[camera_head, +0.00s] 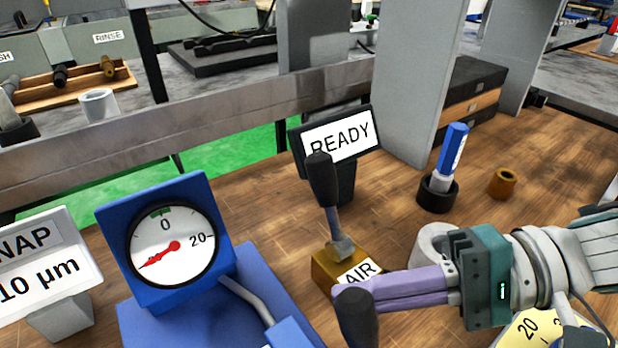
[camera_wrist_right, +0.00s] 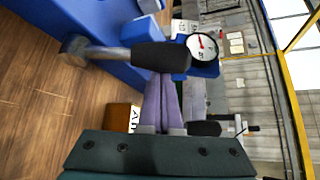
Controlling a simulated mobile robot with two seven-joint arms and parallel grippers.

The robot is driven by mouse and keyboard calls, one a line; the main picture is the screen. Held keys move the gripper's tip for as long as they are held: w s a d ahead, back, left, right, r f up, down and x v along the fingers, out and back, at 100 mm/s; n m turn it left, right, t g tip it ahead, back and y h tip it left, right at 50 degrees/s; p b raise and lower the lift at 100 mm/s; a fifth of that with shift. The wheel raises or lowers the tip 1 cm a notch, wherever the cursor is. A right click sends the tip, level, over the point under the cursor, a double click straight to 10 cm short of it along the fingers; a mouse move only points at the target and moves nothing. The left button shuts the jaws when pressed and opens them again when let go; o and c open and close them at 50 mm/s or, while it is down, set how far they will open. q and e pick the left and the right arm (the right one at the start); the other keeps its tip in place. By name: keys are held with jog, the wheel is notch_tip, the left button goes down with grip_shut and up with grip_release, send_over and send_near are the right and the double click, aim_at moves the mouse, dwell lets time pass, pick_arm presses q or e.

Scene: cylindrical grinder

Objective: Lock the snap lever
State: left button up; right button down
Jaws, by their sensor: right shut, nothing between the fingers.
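A black-handled lever, which I take as the snap lever, shows its handle (camera_head: 357,318) at the bottom of the head view; its foot is out of frame there. In the right wrist view the black handle (camera_wrist_right: 160,57) runs to a grey metal pivot beside the blue gauge stand (camera_head: 255,295). My right gripper (camera_head: 362,290) is shut and empty, its purple fingers pointing left. Its fingertips are right by the handle, which partly covers them in both views; I cannot tell whether they touch. My left gripper is not in view.
A brass AIR block (camera_head: 325,270) with its own upright black-handled lever (camera_head: 322,180) stands just behind the fingers. The gauge dial (camera_head: 170,245), READY sign (camera_head: 338,140), blue-handled tool (camera_head: 452,150) and brass ring (camera_head: 503,183) stand around. Wooden tabletop is open at centre right.

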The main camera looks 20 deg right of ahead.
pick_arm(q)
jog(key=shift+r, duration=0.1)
pick_arm(e)
jog(key=shift+s+r, duration=0.1)
jog(key=shift+s, duration=0.2)
